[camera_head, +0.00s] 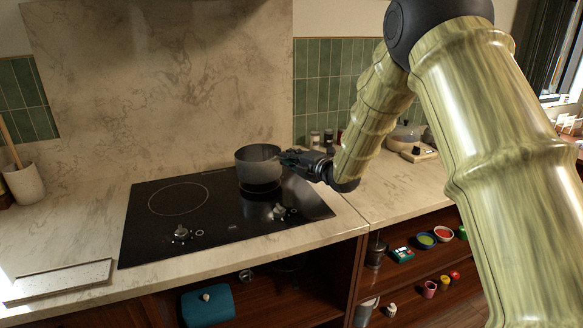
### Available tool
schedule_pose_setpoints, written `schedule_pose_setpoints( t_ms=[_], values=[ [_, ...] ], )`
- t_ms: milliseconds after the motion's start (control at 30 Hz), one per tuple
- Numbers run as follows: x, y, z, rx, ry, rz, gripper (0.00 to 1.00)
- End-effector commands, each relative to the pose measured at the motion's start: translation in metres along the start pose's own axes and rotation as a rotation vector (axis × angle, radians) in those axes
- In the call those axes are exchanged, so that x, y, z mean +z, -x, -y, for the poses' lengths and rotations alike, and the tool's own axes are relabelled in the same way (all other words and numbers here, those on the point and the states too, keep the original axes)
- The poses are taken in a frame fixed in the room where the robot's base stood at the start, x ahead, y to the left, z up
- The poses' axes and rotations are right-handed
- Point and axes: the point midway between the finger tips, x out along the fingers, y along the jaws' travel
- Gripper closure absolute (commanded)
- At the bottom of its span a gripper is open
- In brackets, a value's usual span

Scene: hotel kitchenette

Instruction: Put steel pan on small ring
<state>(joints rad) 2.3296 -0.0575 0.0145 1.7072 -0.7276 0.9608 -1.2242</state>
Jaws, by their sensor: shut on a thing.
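The steel pan (257,168) is upright over the back right part of the black cooktop (225,222). My gripper (290,160) is at the pan's right side, shut on it, with my arm reaching in from the right; the handle is mostly hidden by the gripper. A pale ring line shows just under the pan, but most of that ring is hidden. I cannot tell whether the pan touches the glass or hangs slightly above it. A larger ring (178,199) on the cooktop's left is bare.
Two control knobs, left (180,232) and right (279,211), stand up near the cooktop's front. Small jars (315,138) stand behind my gripper. A utensil crock (22,183) and a flat tray (60,281) are at left. The counter right of the cooktop is largely clear.

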Motion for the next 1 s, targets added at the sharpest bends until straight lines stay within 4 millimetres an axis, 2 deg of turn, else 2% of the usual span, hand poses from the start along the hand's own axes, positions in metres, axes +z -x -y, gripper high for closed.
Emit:
schedule_pose_setpoints(
  t_ms=[333,600,633,733,1000],
  values=[
    [-0.002,-0.004,0.027,0.004,-0.002,0.0,1.0],
    [-0.003,-0.004,0.031,0.003,0.0,0.0,1.0],
    [-0.004,-0.004,0.034,-0.001,-0.001,0.0,0.83],
    [-0.004,-0.004,0.034,-0.001,-0.001,0.0,0.65],
    [-0.003,-0.004,0.034,-0.001,-0.001,0.0,0.65]
  ],
)
